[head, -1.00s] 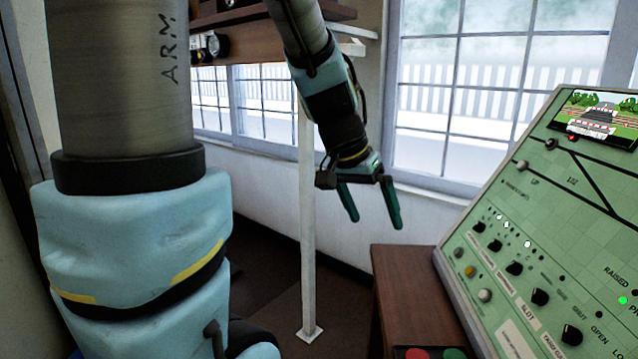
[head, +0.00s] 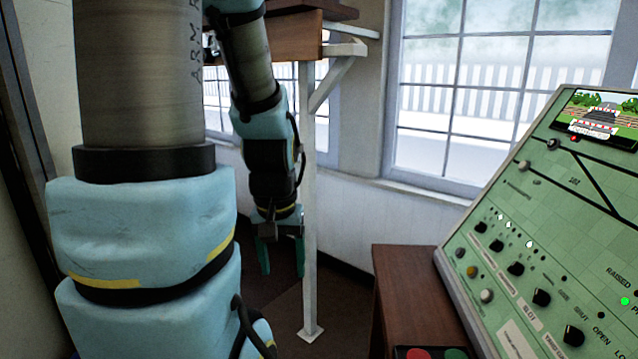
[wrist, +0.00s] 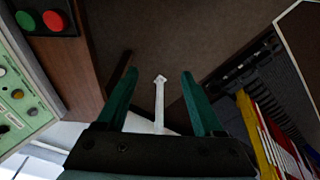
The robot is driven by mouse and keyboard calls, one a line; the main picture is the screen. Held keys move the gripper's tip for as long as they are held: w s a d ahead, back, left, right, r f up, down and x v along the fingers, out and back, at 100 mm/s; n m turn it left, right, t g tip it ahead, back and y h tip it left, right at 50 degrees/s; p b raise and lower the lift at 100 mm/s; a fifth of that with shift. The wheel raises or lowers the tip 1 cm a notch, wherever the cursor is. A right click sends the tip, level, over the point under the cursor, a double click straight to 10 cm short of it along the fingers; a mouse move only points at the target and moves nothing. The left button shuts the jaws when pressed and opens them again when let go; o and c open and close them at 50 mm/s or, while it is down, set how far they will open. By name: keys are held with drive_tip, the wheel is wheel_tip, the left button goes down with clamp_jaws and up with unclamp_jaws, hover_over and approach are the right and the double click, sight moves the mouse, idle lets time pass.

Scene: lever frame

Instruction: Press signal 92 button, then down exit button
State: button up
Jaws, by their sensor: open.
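My gripper (head: 282,258) hangs fingers down in the left middle of the head view, left of the green control panel (head: 535,240) and in front of the white post. In the wrist view its two green fingers (wrist: 160,90) are apart with nothing between them. The panel carries knobs, small lights, round buttons and a track diagram with a screen at its top. I cannot read a "signal 92" or "down exit" label. Several small buttons sit on the panel's lower left, including an amber one (head: 472,271) and a white one (head: 487,295).
A brown wooden cabinet (head: 400,290) stands left of the panel. A box with a green button (head: 455,354) and a red button (head: 418,354) is at the bottom edge. A white post (head: 309,200) supports a wooden shelf (head: 290,38). Coloured levers (wrist: 270,140) show in the wrist view.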

clamp_jaws()
idle(0.3)
idle(1.0)
